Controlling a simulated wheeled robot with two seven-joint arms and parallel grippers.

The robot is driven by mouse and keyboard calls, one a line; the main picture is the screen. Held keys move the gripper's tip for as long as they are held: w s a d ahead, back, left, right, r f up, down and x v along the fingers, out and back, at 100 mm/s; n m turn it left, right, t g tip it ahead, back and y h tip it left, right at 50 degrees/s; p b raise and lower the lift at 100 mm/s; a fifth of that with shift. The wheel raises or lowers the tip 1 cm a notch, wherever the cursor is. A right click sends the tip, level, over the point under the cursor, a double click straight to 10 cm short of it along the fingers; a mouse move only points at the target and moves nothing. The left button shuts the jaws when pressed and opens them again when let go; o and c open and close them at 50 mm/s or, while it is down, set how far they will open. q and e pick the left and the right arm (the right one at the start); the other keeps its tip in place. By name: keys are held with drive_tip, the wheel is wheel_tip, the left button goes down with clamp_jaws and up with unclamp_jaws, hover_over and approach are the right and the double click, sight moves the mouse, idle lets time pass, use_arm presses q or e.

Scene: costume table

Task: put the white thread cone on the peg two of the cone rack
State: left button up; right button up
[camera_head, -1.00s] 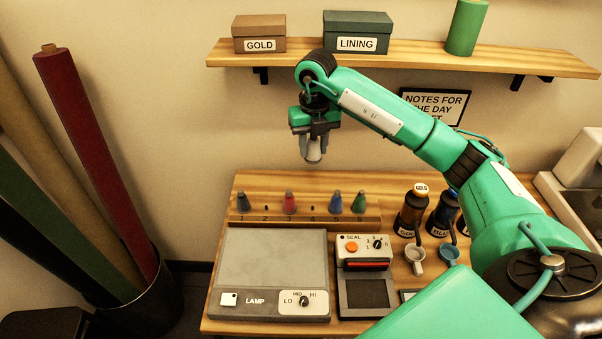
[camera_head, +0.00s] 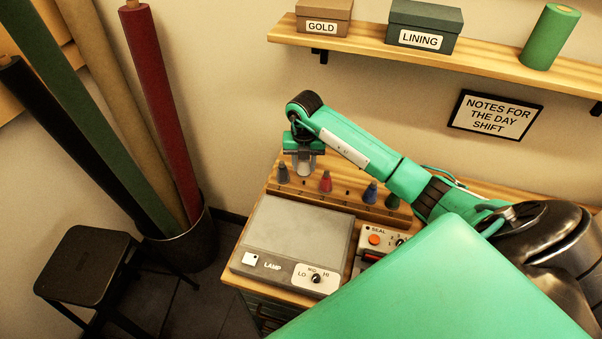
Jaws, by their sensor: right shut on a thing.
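My right gripper (camera_head: 303,160) points down over the cone rack (camera_head: 340,196) and is shut on the white thread cone (camera_head: 304,169), which shows just below the jaws. The cone is between the grey cone (camera_head: 284,174) and the red cone (camera_head: 325,183), in line with the empty second place. I cannot tell whether its base touches the rack; the peg under it is hidden. A blue cone (camera_head: 370,194) and a green cone (camera_head: 392,201) stand farther right, with a gap between red and blue. My left gripper is not in view.
A grey lamp plate (camera_head: 297,232) lies in front of the rack, beside a sealer box (camera_head: 376,239). A shelf (camera_head: 400,49) with boxes and a green roll is above. Fabric rolls in a bin (camera_head: 190,245) and a black stool (camera_head: 85,262) stand left.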

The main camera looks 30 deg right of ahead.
sight(304, 181)
drive_tip(key=shift+f, duration=0.75)
wheel_tip(304, 181, down, 3)
drive_tip(key=shift+p, duration=0.6)
drive_tip(key=shift+f, duration=0.25)
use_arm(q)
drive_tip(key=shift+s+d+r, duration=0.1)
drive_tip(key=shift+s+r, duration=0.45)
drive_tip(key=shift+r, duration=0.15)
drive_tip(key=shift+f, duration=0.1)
use_arm(e)
drive_tip(key=shift+f, duration=0.15)
drive_tip(key=o, duration=1)
drive_tip(key=shift+c, duration=0.2)
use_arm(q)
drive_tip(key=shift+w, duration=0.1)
